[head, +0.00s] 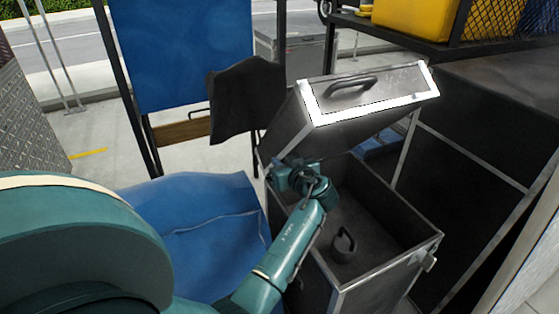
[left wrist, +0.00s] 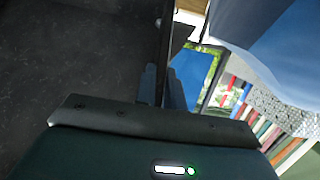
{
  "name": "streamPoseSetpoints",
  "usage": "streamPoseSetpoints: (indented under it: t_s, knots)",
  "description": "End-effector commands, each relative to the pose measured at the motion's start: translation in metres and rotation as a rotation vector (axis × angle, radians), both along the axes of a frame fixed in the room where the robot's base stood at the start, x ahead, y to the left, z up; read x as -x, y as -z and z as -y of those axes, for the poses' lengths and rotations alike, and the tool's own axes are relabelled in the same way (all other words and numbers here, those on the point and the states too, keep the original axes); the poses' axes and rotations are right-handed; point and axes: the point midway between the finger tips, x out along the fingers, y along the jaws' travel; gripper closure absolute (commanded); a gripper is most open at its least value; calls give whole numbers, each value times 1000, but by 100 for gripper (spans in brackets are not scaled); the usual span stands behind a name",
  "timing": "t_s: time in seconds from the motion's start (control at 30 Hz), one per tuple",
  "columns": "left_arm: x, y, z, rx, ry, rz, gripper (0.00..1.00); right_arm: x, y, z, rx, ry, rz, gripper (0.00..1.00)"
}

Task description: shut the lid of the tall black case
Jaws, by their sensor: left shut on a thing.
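The tall black case (head: 378,284) stands open in the head view, right of centre, with metal-trimmed edges. Its lid (head: 335,131) is raised and tilted above the rear of the body, with a black handle and a bright white border on top. A dark round-handled object (head: 343,244) shows inside the case. My left gripper (head: 282,170) is at the lower left edge of the lid; the wrist hides the exact contact. In the left wrist view its fingers (left wrist: 162,86) are shut on a thin edge of the dark lid (left wrist: 80,50). My right gripper is out of view.
A blue cloth-like bundle (head: 205,225) lies left of the case. A blue panel (head: 185,55) and a dark cloth (head: 243,98) stand behind it. A black metal rack (head: 480,125) with yellow cases (head: 415,16) stands close on the right.

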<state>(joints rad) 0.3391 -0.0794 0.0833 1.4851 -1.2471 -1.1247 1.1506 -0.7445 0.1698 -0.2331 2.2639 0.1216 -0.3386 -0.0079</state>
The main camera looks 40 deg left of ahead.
Motion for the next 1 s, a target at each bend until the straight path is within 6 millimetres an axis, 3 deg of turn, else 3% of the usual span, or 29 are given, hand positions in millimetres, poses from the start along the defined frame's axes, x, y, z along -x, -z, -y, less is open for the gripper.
streamPoseSetpoints:
  t_s: [1.0]
  knots:
    - [9, 16, 19, 4, 2, -1, 100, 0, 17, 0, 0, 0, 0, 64]
